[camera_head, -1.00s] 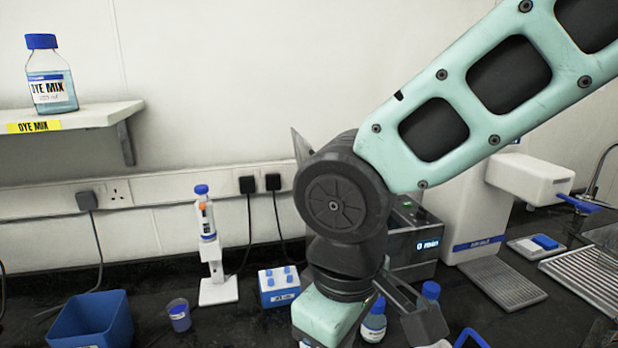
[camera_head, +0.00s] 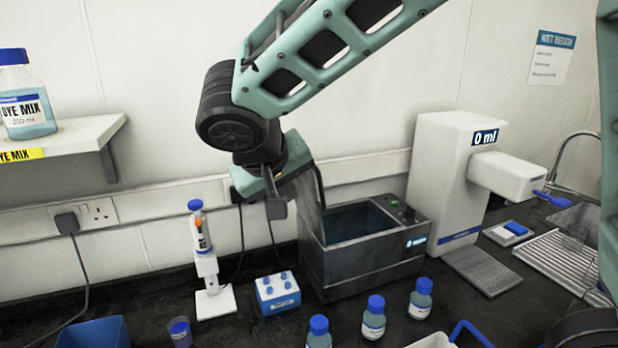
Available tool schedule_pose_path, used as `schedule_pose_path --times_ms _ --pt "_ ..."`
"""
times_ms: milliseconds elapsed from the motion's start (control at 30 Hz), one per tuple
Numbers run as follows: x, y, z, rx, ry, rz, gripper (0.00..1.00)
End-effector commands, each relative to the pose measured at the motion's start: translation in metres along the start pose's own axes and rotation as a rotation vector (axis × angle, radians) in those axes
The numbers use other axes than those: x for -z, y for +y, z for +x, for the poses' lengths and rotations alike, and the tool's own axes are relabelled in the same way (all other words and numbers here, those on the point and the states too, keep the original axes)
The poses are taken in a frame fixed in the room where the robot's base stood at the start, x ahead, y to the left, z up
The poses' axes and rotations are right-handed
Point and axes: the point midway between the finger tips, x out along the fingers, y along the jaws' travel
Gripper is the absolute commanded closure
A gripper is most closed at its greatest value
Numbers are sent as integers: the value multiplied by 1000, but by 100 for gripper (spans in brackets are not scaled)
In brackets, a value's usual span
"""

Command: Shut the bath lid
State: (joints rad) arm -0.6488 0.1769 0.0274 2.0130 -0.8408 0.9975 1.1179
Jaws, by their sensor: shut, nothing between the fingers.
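The water bath (camera_head: 365,270) is a dark grey box with a green button and a lit display reading 0, standing on the bench right of centre. Its top is open and bluish inside. The bath lid (camera_head: 312,192) is a thin grey panel that stands raised, roughly upright, at the bath's left edge. My gripper (camera_head: 276,208) is shut and empty, pointing down just left of the lid. It overlaps or borders the lid's left side in the picture; I cannot tell whether they touch. My wrist hides part of the lid.
A pipette on a white stand (camera_head: 208,262) and a blue-and-white tube rack (camera_head: 278,292) stand left of the bath. Several blue-capped bottles (camera_head: 373,320) stand in front. A white dispenser (camera_head: 450,185) is at the right. A shelf (camera_head: 65,138) holds a dye bottle (camera_head: 25,98).

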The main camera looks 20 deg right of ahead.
Motion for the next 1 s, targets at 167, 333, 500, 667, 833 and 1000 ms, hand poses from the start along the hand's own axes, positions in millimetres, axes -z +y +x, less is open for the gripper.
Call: schedule_pose_path --times_ms 167,333,500,667,833,1000 --pt "3 13 23 -1 -2 2 100" --pt "4 31 32 -1 -1 1 100" --pt "4 37 36 1 0 -1 100" --pt "3 37 37 1 0 -1 100" --pt "3 37 37 1 0 -1 100" --pt "7 37 38 16 0 9 100"
